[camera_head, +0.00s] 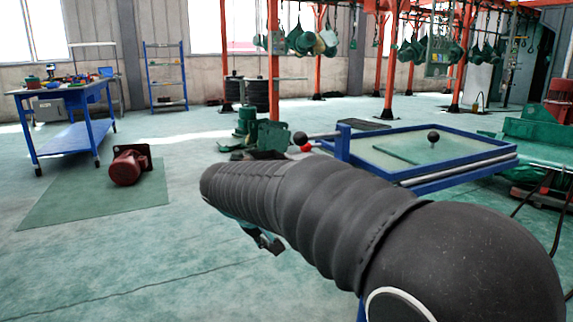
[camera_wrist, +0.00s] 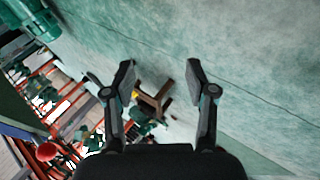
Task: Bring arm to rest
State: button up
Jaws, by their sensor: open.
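My arm, in a black ribbed sleeve, reaches from the lower right toward the middle of the head view. My gripper (camera_head: 268,241) shows there only in part, below the sleeve's far end and above the floor. In the wrist view both fingers of my gripper (camera_wrist: 160,82) are spread wide apart. Nothing is held between them. Beyond the fingers the wrist view shows the green floor (camera_wrist: 235,40) and a small brown frame-like part (camera_wrist: 152,103) in the background.
A blue-framed table (camera_head: 455,170) stands right of my arm. Green machinery (camera_head: 258,132) stands behind the arm. A red motor (camera_head: 128,168) lies on a green mat (camera_head: 70,205) at left. A blue workbench (camera_head: 70,140) is farther left.

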jog(key=s+d+m+y+p, duration=0.2)
jog(key=s+d, duration=0.7)
jog(key=s, duration=0.5)
jog(key=s+d+m+y+p, duration=0.2)
jog(key=s+d, duration=0.7)
jog(key=s, duration=0.5)
jog(key=shift+r+m+y+p, duration=0.3)
jog(key=shift+m+y, duration=0.1)
jog(key=shift+m, duration=0.5)
